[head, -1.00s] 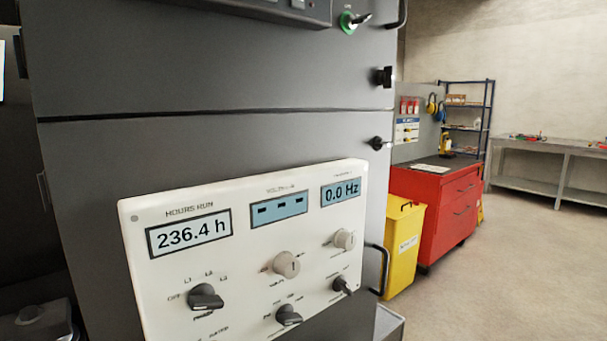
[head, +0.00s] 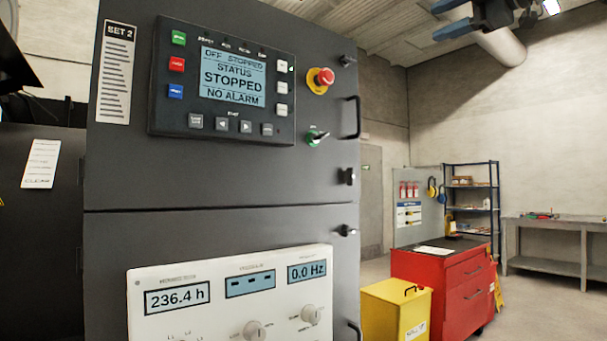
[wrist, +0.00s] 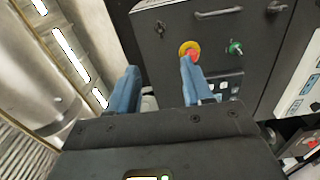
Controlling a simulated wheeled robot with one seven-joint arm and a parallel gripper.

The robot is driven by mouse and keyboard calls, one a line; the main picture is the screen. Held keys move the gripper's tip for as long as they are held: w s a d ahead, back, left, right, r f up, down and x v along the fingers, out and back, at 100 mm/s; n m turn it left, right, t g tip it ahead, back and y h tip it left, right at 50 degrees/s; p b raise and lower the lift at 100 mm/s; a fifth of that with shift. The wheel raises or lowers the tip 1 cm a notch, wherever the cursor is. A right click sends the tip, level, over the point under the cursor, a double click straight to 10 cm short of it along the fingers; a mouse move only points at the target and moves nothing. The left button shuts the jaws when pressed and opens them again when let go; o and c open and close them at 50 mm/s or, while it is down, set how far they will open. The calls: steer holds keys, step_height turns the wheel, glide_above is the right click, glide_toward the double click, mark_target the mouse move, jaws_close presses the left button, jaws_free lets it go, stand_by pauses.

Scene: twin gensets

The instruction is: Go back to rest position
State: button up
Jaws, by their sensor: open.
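My gripper (head: 443,19) shows at the top right of the head view, raised high, with its blue fingers apart and nothing between them. In the wrist view my gripper (wrist: 158,84) also has its two blue fingers spread and empty. The dark SET 2 cabinet (head: 225,185) fills the left and middle of the head view. Its control screen (head: 232,75) reads STOPPED and NO ALARM. The red emergency stop button (head: 325,77) and a key switch (head: 316,137) sit to the right of the screen. The gripper appears clear of the cabinet.
A white meter panel (head: 180,272) on the lower cabinet shows 236.4 h and 0.0 Hz. A yellow bin (head: 392,315) and a red tool chest (head: 425,272) stand right of the cabinet. A shelf rack (head: 470,200) and a workbench (head: 555,225) stand behind. Open floor lies at right.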

steer(key=a+f+g+y, duration=0.1)
steer(key=a+f+y, duration=0.2)
steer(key=f, duration=0.6)
steer(key=a+f+m+y, duration=0.1)
steer(key=a+f+y, duration=0.15)
steer(key=f, duration=0.75)
steer(key=a+f+g+y, duration=0.15)
steer(key=f+y, duration=0.25)
steer(key=f, duration=0.5)
steer(key=s+a+f+m+t+h, duration=0.1)
steer(key=s+f+m+t+h, duration=0.3)
steer(key=f, duration=0.4)
steer(key=s+a+f+m+t+h, duration=0.1)
steer(key=s+f+m+t+h, duration=0.1)
steer(key=s+f+m+t, duration=0.5)
steer(key=s+a+f+m+t+h, duration=0.1)
steer(key=a+f+m+h, duration=0.2)
steer(key=f, duration=0.7)
steer(key=s+d+f+m+g+h, duration=0.2)
steer(key=s+f+m+h, duration=0.9)
steer(key=s+f, duration=0.8)
steer(key=s+d+f+g, duration=0.1)
steer(key=s+d+g, duration=0.1)
steer(key=s, duration=1)
steer(key=s+d+f+n+g, duration=0.1)
steer(key=s+g, duration=0.4)
steer(key=s, duration=0.8)
steer(key=shift+s+d, duration=0.2)
steer(key=shift+d, duration=0.25)
steer(key=shift+f, duration=0.1)
